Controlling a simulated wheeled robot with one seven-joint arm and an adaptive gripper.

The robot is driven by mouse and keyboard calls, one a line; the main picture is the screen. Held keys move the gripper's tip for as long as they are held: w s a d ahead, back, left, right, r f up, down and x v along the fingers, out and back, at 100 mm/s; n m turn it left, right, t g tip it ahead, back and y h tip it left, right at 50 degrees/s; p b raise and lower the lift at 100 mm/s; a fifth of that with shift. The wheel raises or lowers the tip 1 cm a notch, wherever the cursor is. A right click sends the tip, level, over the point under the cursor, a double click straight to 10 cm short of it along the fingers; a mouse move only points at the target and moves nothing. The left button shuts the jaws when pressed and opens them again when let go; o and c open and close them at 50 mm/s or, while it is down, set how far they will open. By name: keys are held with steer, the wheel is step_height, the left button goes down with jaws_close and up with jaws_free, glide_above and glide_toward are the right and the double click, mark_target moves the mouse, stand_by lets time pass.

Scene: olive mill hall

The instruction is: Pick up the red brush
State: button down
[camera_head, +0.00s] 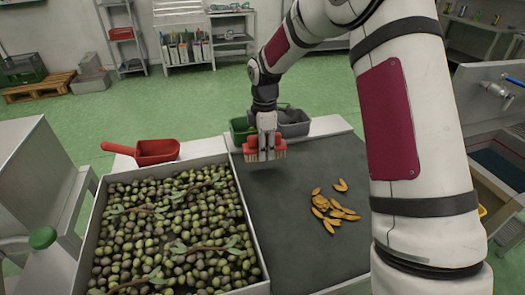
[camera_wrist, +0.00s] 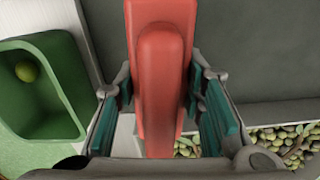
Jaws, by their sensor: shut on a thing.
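The red brush (camera_head: 266,154) has a red back and pale bristles that point down in the head view. My gripper (camera_head: 264,138) is above it with its fingers around its red top. In the wrist view the brush's red body (camera_wrist: 160,85) fills the space between the two teal-padded fingers of my gripper (camera_wrist: 168,105). My gripper is shut on the brush. The brush is over the far left part of the dark mat (camera_head: 290,230); I cannot tell whether the bristles touch the mat.
A tray of olives (camera_head: 262,270) is left of the mat, with a red scoop (camera_head: 157,150) behind it. A green bin (camera_head: 240,128) and a grey bin (camera_head: 292,122) stand just behind my gripper. Yellow-brown pieces (camera_head: 330,207) lie on the mat to the right.

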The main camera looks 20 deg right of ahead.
steer(key=s+d, duration=0.1)
steer(key=s, duration=0.3)
steer(key=s+d+r+p, duration=0.1)
steer(key=s, duration=0.4)
steer(key=s+d, duration=0.2)
steer(key=s, duration=0.3)
steer(key=shift+s+r, duration=0.15)
steer(key=shift+r, duration=0.05)
